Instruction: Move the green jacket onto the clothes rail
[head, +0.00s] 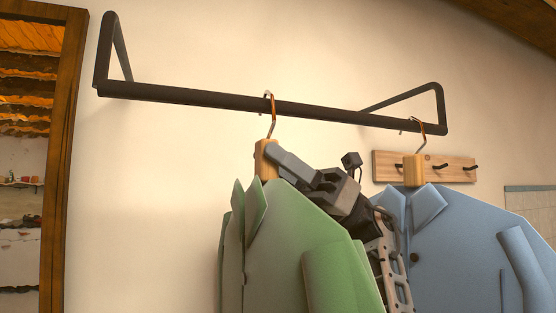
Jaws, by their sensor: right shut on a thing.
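The green jacket (295,245) hangs on a hanger with a wooden neck (263,158) and a copper-coloured wire hook (271,115). My right gripper (272,158) is shut on the hanger's wooden neck, reaching in from the right behind the jacket's shoulder. The hook's top is at the bar of the dark clothes rail (200,97) and overlaps it in the picture. I cannot tell whether the hook bears on the bar or is only in front of it. The jacket's lower part is out of frame. My left gripper is not in view.
A blue jacket (455,250) hangs at the rail's right end, close to my right arm. A wooden peg board (448,168) with dark hooks is on the wall behind it. The rail's left half is empty. A wooden door frame (62,150) stands at far left.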

